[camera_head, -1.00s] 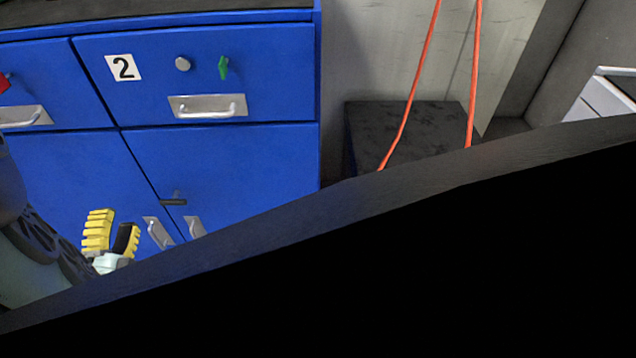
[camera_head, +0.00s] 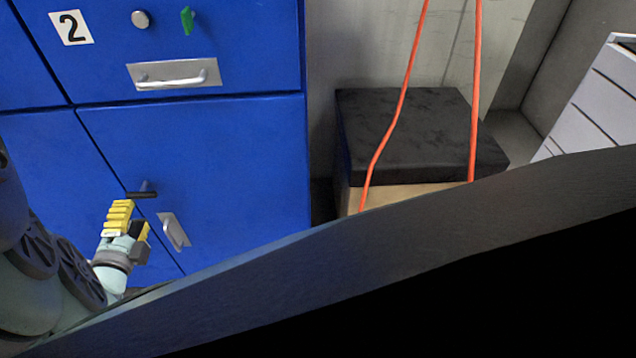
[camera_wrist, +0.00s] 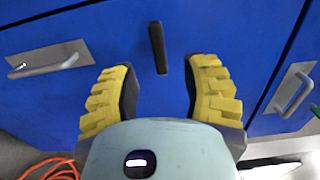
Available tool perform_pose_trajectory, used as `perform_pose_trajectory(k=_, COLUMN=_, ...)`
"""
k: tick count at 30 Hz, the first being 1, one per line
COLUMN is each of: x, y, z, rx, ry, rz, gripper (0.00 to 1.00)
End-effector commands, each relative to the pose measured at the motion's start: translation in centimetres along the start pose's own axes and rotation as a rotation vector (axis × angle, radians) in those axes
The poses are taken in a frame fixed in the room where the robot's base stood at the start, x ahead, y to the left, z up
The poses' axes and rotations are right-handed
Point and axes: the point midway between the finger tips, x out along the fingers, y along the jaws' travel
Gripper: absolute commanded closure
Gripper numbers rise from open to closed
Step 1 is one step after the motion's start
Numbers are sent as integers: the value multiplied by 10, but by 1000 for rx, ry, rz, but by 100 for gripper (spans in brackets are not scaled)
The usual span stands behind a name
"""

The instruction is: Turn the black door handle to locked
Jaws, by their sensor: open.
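The black door handle (camera_head: 142,194) sticks out horizontally from the blue lower door in the head view, close to the door's left edge. In the wrist view the same handle (camera_wrist: 158,47) is a dark upright bar in the picture, ahead of my fingers. My gripper (camera_head: 128,222), with yellow ribbed fingers, is just below the handle in the head view. In the wrist view my gripper (camera_wrist: 161,80) is open and empty. The handle lies between the lines of its two fingers, beyond their tips, and I see no contact.
Silver pulls flank the handle in the wrist view, one at left (camera_wrist: 48,60) and one at right (camera_wrist: 290,90). A drawer above carries a green knob (camera_head: 187,20) and a silver pull (camera_head: 174,76). Orange cables (camera_head: 391,125) hang by a black-topped box (camera_head: 420,130).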

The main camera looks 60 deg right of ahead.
Motion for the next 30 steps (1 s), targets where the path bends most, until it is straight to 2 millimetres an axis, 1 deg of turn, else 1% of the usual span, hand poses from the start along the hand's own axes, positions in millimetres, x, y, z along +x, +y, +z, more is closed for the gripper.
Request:
perform_pose_trajectory(k=1, x=13, y=0, z=-1, rx=-1, ry=4, rz=-4, gripper=54)
perform_pose_trajectory(k=6, x=45, y=1, z=0, rx=0, ry=3, rz=-3, gripper=54)
perform_pose_trajectory(k=9, x=59, y=2, z=-1, rx=-3, ry=3, rz=0, gripper=54)
perform_pose_trajectory(k=13, x=72, y=1, z=0, rx=1, ry=3, rz=-2, gripper=54)
perform_pose_trajectory(k=18, x=79, y=0, z=-2, rx=-1, ry=4, rz=-1, gripper=54)
perform_pose_trajectory(k=26, x=80, y=0, z=-1, rx=-1, ry=3, rz=1, gripper=54)
perform_pose_trajectory(k=27, x=80, y=0, z=-1, rx=-1, ry=3, rz=0, gripper=50)
perform_pose_trajectory(k=30, x=80, y=0, z=-1, rx=-1, ry=2, rz=0, gripper=60)
